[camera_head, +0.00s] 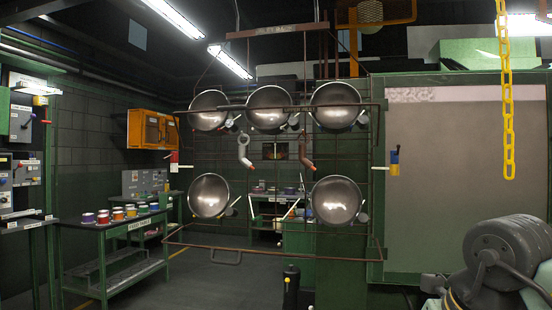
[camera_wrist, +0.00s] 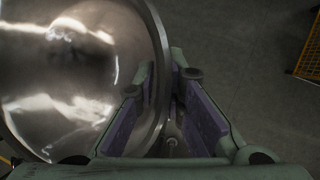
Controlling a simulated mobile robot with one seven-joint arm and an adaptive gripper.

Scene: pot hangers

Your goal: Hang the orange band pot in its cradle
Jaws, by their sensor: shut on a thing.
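In the wrist view, my gripper (camera_wrist: 167,84) is shut on the rim of a shiny round metal pot (camera_wrist: 72,92). The rim runs between the two purple-lined fingers, and the bowl fills the left side. No orange band shows on the part of the pot in view. In the head view, a brown wire rack (camera_head: 228,242) hangs in the middle and bears several similar metal pots, including the upper middle one (camera_head: 269,107) and the lower right one (camera_head: 337,200). Between the two lower pots no pot hangs. My gripper is outside the head view.
A reddish-brown bent piece (camera_head: 306,150) and a grey one (camera_head: 243,150) hang on the rack. A green table (camera_head: 122,232) with several coloured cups stands left. A yellow chain (camera_head: 508,110) hangs right, before a large pale panel (camera_head: 466,185). The floor (camera_head: 232,282) below the rack looks mostly clear.

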